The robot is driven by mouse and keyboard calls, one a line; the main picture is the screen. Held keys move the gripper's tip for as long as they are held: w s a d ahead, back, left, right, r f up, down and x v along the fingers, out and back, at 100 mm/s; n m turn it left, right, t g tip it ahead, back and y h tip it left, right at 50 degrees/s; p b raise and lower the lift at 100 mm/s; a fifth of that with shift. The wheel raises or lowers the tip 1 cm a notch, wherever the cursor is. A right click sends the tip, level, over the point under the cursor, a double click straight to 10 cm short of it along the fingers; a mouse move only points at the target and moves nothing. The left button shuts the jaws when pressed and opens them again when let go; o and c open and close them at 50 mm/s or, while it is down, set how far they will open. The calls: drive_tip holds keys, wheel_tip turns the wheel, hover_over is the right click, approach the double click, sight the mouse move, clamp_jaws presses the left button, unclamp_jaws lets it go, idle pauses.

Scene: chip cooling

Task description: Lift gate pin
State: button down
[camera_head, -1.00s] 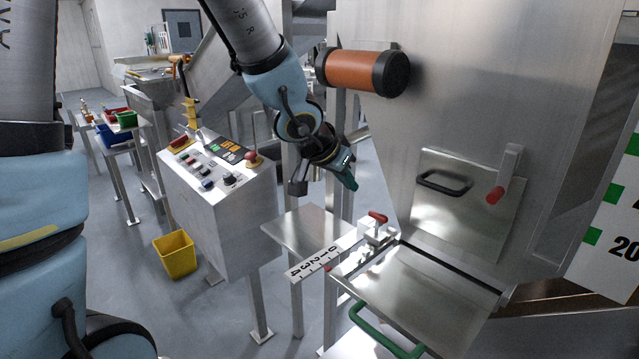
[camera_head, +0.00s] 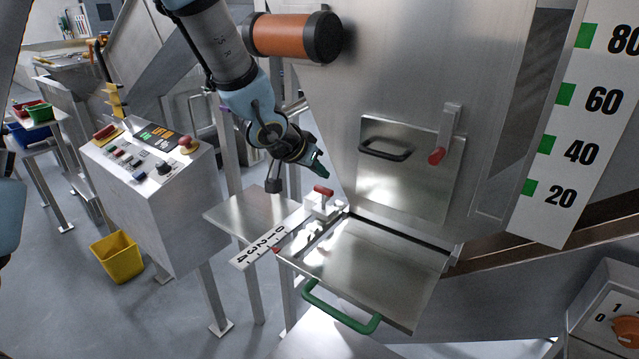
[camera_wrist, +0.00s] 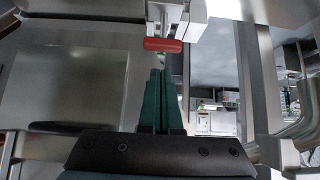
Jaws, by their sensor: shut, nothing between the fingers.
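The gate pin has a red T-shaped handle (camera_head: 323,190) and stands in a pale metal block (camera_head: 319,205) beside the sliding gate plate (camera_head: 370,268). The red handle also shows in the wrist view (camera_wrist: 163,45), just beyond my fingertips. My gripper (camera_head: 322,171), with dark green fingers, is above the handle and apart from it. In the wrist view my fingers (camera_wrist: 161,75) are together with nothing between them. The gate plate has a green handle (camera_head: 340,312) at its front.
A number scale strip (camera_head: 262,246) lies left of the gate. A control box (camera_head: 155,190) with buttons stands at left, a yellow bin (camera_head: 117,258) on the floor. The hopper wall (camera_head: 400,80) with a red-knobbed latch (camera_head: 437,155) rises behind the gate.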

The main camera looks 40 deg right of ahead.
sight(323, 201)
drive_tip(key=shift+f, duration=1.15)
